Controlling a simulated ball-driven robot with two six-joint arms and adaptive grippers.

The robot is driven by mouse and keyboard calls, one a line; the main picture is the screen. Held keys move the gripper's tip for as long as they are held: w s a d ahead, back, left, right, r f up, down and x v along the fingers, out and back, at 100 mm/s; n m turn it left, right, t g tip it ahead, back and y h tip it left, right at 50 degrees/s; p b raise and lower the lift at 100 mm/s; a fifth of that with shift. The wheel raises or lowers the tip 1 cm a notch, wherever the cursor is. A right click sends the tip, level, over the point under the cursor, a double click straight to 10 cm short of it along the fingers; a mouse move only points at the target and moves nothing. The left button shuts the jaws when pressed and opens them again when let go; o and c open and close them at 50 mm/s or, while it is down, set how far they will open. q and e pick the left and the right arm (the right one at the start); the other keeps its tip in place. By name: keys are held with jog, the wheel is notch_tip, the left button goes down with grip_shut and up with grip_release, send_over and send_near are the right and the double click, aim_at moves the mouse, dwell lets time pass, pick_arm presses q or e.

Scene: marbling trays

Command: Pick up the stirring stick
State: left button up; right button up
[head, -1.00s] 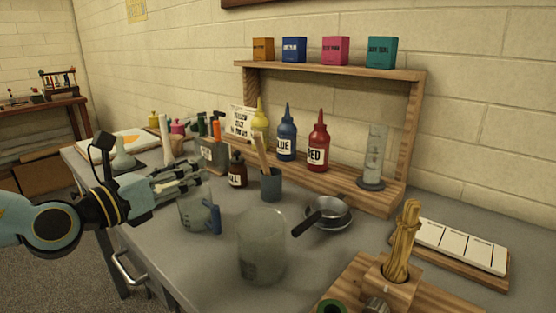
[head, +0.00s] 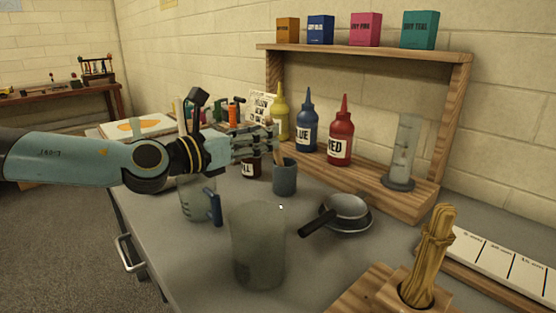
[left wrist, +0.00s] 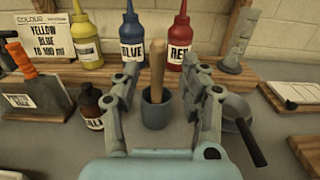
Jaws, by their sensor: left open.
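The stirring stick (left wrist: 157,68) is a light wooden rod standing upright in a dark grey cup (left wrist: 157,110) in the left wrist view. The cup also shows in the head view (head: 285,180), where my fingers hide most of the stick. My left gripper (left wrist: 160,75) is open, with one finger on each side of the stick in the wrist view. In the head view my left gripper (head: 272,146) reaches in from the left, at the height of the stick above the cup. Whether a finger touches the stick cannot be told. My right gripper is out of view.
A brown bottle (left wrist: 91,106) stands left of the cup. Blue (head: 306,125) and red (head: 341,135) bottles stand behind it by the wooden shelf (head: 450,110). A black-handled metal pan (head: 346,208) is to the right. A glass jar (head: 258,248) and blue-handled beaker (head: 197,204) stand nearer.

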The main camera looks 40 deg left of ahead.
pick_arm(q)
jog(key=w, duration=0.3)
jog(key=shift+w+a, duration=0.1)
jog(key=shift+w, duration=0.3)
grip_shut()
